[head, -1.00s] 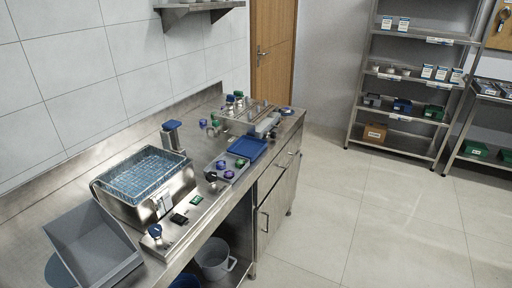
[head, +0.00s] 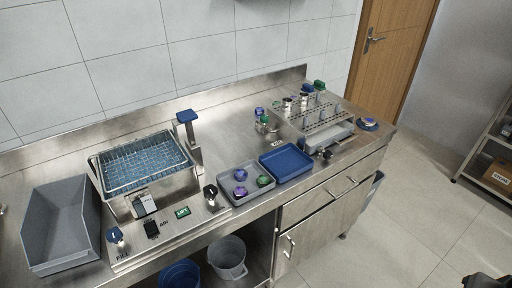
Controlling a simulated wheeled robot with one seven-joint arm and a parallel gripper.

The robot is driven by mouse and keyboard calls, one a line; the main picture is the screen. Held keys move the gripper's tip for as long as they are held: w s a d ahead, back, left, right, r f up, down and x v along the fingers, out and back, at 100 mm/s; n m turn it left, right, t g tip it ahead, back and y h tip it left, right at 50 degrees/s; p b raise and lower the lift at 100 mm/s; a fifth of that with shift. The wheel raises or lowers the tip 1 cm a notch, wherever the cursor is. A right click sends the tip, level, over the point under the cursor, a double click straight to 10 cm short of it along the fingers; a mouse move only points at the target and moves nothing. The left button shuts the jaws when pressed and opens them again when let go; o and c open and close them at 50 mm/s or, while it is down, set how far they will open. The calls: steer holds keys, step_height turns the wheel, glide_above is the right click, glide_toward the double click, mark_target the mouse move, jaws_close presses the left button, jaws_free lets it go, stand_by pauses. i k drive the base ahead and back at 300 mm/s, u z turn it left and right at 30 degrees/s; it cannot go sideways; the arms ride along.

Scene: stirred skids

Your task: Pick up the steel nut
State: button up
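I cannot make out a steel nut for certain at this size. A grey tray (head: 262,197) on the counter holds several small round pieces: blue (head: 240,174), purple (head: 240,191) and green (head: 263,181) ones. A blue tray (head: 287,163) beside it looks empty. A dark part at the bottom right corner of the head view looks like my gripper (head: 485,281). It is cut off by the picture's edge, away from the counter, and its fingers cannot be made out.
A steel basin with a wire basket (head: 145,163) stands left of the trays, with a grey bin (head: 58,225) further left. A perforated rack (head: 318,118) with pegs and small jars stands at the back right. Two buckets (head: 228,257) sit below.

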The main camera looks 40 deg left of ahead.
mark_target(241, 175)
steer(key=u, duration=0.8)
steer(key=i, duration=0.85)
steer(key=u, duration=1.35)
steer(key=i, duration=0.35)
steer(key=u, duration=0.3)
